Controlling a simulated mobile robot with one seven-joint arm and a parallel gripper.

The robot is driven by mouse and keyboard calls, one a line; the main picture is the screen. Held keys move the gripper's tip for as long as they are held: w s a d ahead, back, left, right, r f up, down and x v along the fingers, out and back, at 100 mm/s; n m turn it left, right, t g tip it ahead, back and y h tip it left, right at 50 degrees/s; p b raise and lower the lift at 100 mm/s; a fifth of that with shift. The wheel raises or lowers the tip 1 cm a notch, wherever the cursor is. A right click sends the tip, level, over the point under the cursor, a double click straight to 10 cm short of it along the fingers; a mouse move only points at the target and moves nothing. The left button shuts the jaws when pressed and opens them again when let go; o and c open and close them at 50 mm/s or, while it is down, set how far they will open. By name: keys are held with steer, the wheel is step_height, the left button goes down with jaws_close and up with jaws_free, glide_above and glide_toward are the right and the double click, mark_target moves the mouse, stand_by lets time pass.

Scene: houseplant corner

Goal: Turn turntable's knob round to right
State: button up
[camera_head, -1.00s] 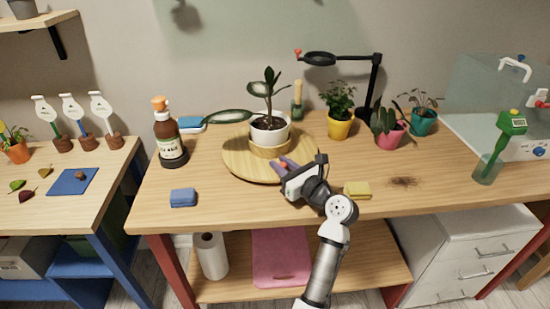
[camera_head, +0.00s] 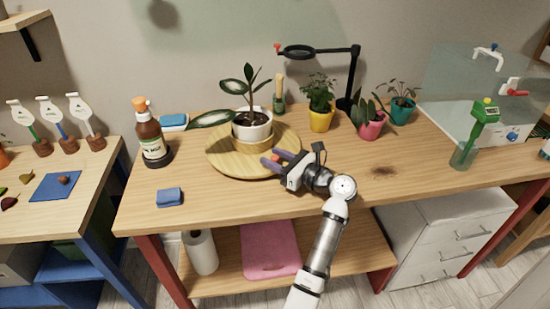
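The turntable (camera_head: 222,161) is a round wooden disc on the workbench. A plant with variegated leaves stands at its middle in a white pot (camera_head: 252,130). The red knob (camera_head: 276,158) shows at the disc's front right, between the purple fingers of my gripper (camera_head: 275,158). The fingers reach in from the right, low over the disc. They stand a little apart, on either side of the knob. I cannot tell whether they press on it. The knob's lower part is hidden.
A brown bottle (camera_head: 150,140) stands left of the turntable, a blue sponge (camera_head: 169,197) at front left. Behind stand a magnifier lamp (camera_head: 318,52) and a yellow pot (camera_head: 321,119). The bench front between sponge and arm is clear.

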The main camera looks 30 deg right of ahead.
steer(key=shift+s, duration=0.1)
steer(key=b+v, duration=0.2)
steer(key=v, duration=1.1)
steer(key=shift+s+d+b, duration=0.25)
steer(key=shift+s+b, duration=0.05)
steer(key=shift+b, duration=0.05)
